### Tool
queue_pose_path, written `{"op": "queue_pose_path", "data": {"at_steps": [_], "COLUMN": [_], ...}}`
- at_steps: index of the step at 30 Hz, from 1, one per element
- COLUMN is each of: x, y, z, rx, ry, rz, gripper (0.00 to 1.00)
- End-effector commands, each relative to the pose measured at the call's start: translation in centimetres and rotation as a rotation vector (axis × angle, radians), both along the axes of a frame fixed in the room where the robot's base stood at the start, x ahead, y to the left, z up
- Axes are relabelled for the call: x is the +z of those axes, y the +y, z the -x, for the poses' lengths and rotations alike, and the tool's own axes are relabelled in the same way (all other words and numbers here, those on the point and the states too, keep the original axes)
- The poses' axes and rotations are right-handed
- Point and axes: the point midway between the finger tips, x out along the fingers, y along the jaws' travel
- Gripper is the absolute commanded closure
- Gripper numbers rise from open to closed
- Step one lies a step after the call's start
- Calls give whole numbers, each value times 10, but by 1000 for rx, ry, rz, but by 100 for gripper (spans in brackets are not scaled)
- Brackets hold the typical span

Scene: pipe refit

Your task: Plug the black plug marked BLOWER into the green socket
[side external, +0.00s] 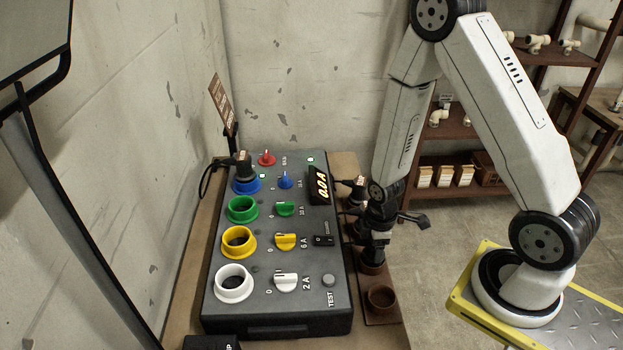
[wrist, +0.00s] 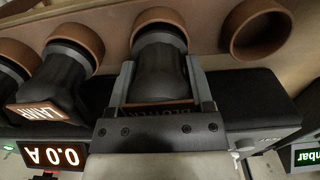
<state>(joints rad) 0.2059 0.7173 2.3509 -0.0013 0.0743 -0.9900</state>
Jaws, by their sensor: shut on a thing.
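The black plug (wrist: 158,75) is between the two fingers of my gripper (wrist: 160,85) in the wrist view. Its label is partly hidden by the gripper body, but letters like BLOWER show. The plug's far end is at a brown cup (wrist: 150,16); I cannot tell whether it is still seated. In the side view my gripper (side external: 378,240) is shut and points down beside the right edge of the grey box. The green socket (side external: 243,221) is an empty ring on the box's left side, between the blue and yellow sockets.
Another black plug stands in the blue socket (side external: 246,187). The yellow (side external: 239,255) and white (side external: 233,293) sockets are empty. A labelled plug (wrist: 50,85) stands beside mine, and an empty brown cup (wrist: 236,45) is on the other side. Knobs and a 0.0 A display (side external: 320,186) rise from the box.

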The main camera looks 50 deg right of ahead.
Motion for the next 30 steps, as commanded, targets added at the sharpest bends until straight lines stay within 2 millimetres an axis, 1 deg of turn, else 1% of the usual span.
{"op": "queue_pose_path", "data": {"at_steps": [30], "x": [29], "y": [0], "z": [-1], "rx": [0], "ry": [-2], "rz": [1], "gripper": [100]}}
